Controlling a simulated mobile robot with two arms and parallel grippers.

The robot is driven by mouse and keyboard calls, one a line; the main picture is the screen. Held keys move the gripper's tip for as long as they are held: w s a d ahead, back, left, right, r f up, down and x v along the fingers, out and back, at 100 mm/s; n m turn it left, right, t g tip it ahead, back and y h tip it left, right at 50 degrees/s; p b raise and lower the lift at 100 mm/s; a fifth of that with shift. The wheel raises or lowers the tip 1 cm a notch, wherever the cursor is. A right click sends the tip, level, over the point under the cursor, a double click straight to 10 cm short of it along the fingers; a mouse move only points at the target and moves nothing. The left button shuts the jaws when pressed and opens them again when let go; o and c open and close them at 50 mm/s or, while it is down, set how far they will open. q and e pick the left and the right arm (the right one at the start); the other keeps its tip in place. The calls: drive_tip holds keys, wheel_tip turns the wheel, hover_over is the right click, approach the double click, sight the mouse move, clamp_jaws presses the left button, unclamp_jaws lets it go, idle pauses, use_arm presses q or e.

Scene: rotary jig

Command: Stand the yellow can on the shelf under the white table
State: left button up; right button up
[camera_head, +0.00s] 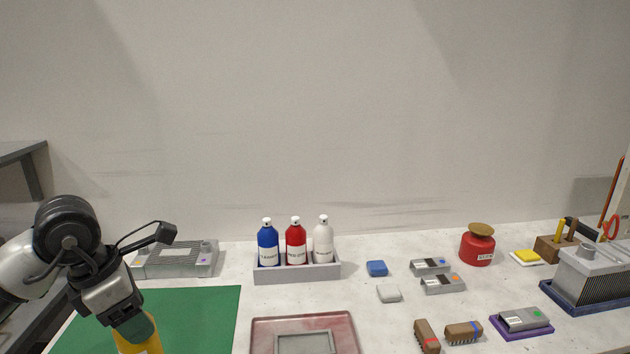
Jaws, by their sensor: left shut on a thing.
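The yellow can (138,346) shows at the bottom edge of the head view, over the green mat; its lower part is cut off by the frame. My left gripper (133,328) comes down from the left and is shut on the can at its top. Whether the can touches the mat cannot be told. The white table (380,323) fills the lower right. The shelf under it is not in view. My right gripper is not in view.
The green mat (205,315) lies at the left. A grey tray (297,274) holds blue, red and white bottles. A reddish plate (258,332) lies at front. Small blocks, a red jar (477,248) and a grey machine (590,272) stand at the right.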

use_arm(q)
drive_tip(key=shift+d+f+m, duration=0.25)
drive_tip(key=shift+f+m, duration=0.15)
drive_tip(key=shift+m, duration=0.1)
drive_tip(key=s+d+f+m+g+y, duration=0.1)
drive_tip(key=s+d+f+m+g, duration=0.1)
drive_tip(key=s+f+m, duration=0.3)
drive_tip(key=s+d+f+m+g+y, duration=0.1)
drive_tip(key=s+d+f+m, duration=0.3)
drive_tip(key=f+m, duration=0.6)
drive_tip(key=shift+s+d+f+m+g, duration=0.5)
drive_tip(key=shift+m+g, duration=0.4)
drive_tip(key=shift+m, duration=3.9)
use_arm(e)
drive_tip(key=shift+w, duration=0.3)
use_arm(q)
drive_tip(key=shift+w+d+r, duration=0.1)
drive_tip(key=shift+d, duration=0.05)
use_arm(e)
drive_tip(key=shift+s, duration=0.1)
